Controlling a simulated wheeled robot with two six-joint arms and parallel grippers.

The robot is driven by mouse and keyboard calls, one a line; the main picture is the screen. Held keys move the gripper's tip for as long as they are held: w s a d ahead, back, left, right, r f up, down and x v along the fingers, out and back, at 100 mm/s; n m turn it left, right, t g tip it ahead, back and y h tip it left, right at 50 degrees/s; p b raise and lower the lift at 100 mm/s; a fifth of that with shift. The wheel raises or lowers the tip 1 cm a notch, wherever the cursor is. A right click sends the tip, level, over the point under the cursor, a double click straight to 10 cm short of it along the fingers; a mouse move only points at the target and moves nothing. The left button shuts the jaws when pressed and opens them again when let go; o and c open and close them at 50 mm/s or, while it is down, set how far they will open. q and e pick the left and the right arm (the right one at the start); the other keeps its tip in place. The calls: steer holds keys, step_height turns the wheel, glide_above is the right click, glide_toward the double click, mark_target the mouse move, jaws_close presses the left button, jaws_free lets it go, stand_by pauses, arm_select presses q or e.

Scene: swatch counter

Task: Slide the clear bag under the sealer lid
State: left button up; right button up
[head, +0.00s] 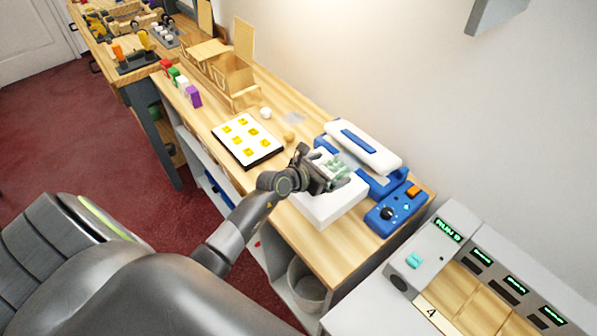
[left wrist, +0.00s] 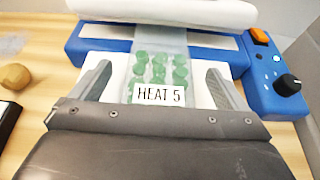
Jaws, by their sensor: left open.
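The sealer (head: 376,182) is blue with a white lid (head: 362,148) that stands raised. In the left wrist view the lid (left wrist: 165,10) runs across the top. The clear bag (left wrist: 160,58) holds several green pieces and bears a label reading HEAT 5. Its far end lies across the blue sealer bed (left wrist: 95,42), toward the lid. It rests on a white block (head: 325,207) in front of the sealer. My left gripper (left wrist: 160,85) is open, with one finger on either side of the bag and apart from it. My right gripper is not seen.
A blue control box (head: 393,208) with a black knob and orange switch sits right of the sealer. A white card with yellow squares (head: 247,138) and a wooden knob (head: 289,136) lie left. A grey bin (head: 306,283) stands below the counter's front edge.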

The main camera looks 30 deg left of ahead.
arm_select(q)
steer(key=b+v, duration=0.1)
steer(key=v, duration=1.4)
steer(key=s+a+r+n+t+y, duration=0.25)
steer(key=r+n+t, duration=0.65)
steer(key=r+n, duration=0.5)
steer(key=s+a+f+n+g+y, duration=0.35)
steer(key=n+y, duration=0.25)
steer(key=n, duration=0.4)
steer(key=s+a+f+n+g+y, duration=0.35)
steer(key=a+n+y, duration=0.2)
steer(key=n, duration=0.45)
steer(key=s+d+f+n+g+h, duration=0.6)
steer(key=s+d+f+g+h, duration=0.35)
steer(key=s+f, duration=0.45)
step_height(320, 180, down, 26)
steer(key=g+y+b, duration=0.1)
steer(key=g, duration=0.2)
steer(key=s+f+b, duration=0.1)
steer(key=s+f, duration=1.4)
steer(key=f, duration=0.1)
steer(key=shift+d+f+g, duration=0.3)
steer(key=shift+f+g, duration=0.1)
steer(key=shift+g, duration=0.05)
